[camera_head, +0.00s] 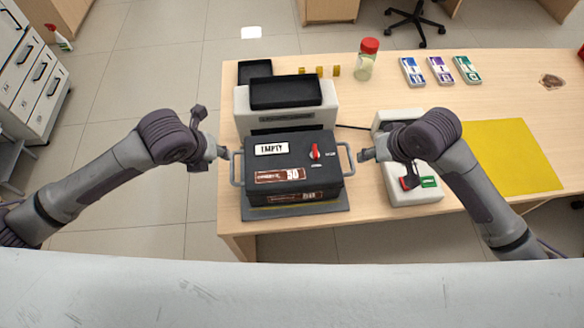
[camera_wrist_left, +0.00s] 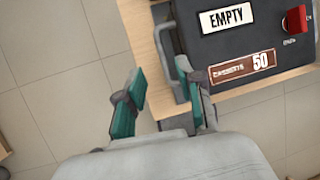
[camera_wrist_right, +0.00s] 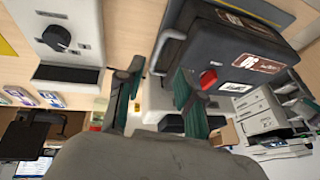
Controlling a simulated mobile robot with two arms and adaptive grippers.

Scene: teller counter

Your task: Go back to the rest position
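A dark cassette box (camera_head: 290,165) with an "EMPTY" label, a "50" label and a red knob sits on a grey base plate on the counter. It has a handle on each side. My left gripper (camera_head: 222,153) is beside the left handle (camera_head: 236,168); in the left wrist view its fingers (camera_wrist_left: 160,75) are apart and empty, with the handle near the right finger. My right gripper (camera_head: 366,155) is beside the right handle (camera_head: 348,160); in the right wrist view its fingers (camera_wrist_right: 158,74) are apart, and contact with the handle is unclear.
A pale machine with a black top (camera_head: 287,92) stands behind the box. A white device (camera_head: 415,190) lies under my right arm, beside a yellow mat (camera_head: 505,157). A red-capped jar (camera_head: 366,60) and several banknote bundles (camera_head: 440,70) are at the back. The counter (camera_head: 240,228) ends just in front.

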